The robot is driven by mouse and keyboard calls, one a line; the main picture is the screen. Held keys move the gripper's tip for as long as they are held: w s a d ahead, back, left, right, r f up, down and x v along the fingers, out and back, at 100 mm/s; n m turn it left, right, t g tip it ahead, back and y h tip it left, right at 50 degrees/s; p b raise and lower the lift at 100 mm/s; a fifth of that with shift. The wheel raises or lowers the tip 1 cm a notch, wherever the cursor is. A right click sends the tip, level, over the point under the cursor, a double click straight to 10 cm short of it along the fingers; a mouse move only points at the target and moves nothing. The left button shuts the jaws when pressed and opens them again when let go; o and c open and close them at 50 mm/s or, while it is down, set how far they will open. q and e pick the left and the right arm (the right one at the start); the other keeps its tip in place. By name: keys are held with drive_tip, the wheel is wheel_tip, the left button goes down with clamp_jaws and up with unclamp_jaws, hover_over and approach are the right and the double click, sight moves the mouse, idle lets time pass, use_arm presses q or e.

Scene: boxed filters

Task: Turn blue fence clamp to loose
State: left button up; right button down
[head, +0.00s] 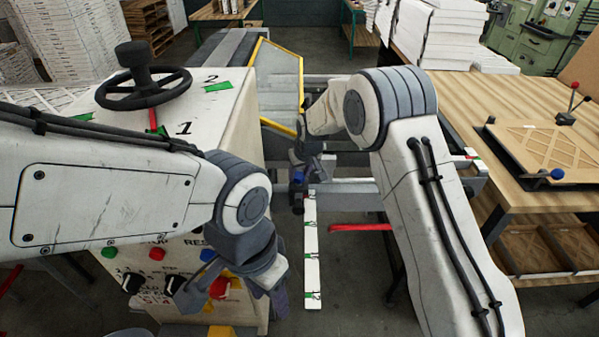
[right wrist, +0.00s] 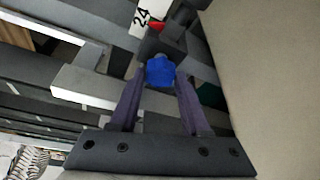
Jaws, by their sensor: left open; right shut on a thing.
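The blue fence clamp (right wrist: 160,72) is a small blue knob on a dark block, seen between the fingers of my right gripper (right wrist: 160,88) in the right wrist view. In the head view the blue clamp (head: 298,177) shows just below my right gripper (head: 304,165), at the far end of a white scale strip (head: 312,250). The right gripper is shut on the clamp. A red tip (right wrist: 156,25) sits on the dark block near a "24" mark. My left gripper (head: 228,290) is open, in front of the machine's button panel, apart from the clamp.
A white machine cabinet (head: 245,120) with a black handwheel (head: 143,80) stands at left. A red bar (head: 360,227) lies right of the scale strip. A wooden table (head: 475,100) at right carries a framed filter (head: 550,145). A yellow-edged guard (head: 277,75) stands behind.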

drive_tip(key=n+b, duration=0.2)
drive_tip(key=n+g+y+b, duration=0.1)
drive_tip(key=n+b, duration=0.2)
drive_tip(key=shift+w+d+f+y+b, duration=0.15)
drive_tip(key=shift+f+y+b, duration=0.05)
drive_tip(key=shift+y+b, duration=0.1)
drive_tip(key=shift+r+n+g+b, duration=0.1)
drive_tip(key=shift+n+g+b, duration=0.3)
drive_tip(key=shift+n, duration=0.5)
drive_tip(key=shift+r+n+g+y+b, duration=0.1)
drive_tip(key=shift+n+g+y+b, duration=0.35)
drive_tip(key=shift+n, duration=0.65)
drive_tip(key=shift+c, duration=1.8)
unclamp_jaws()
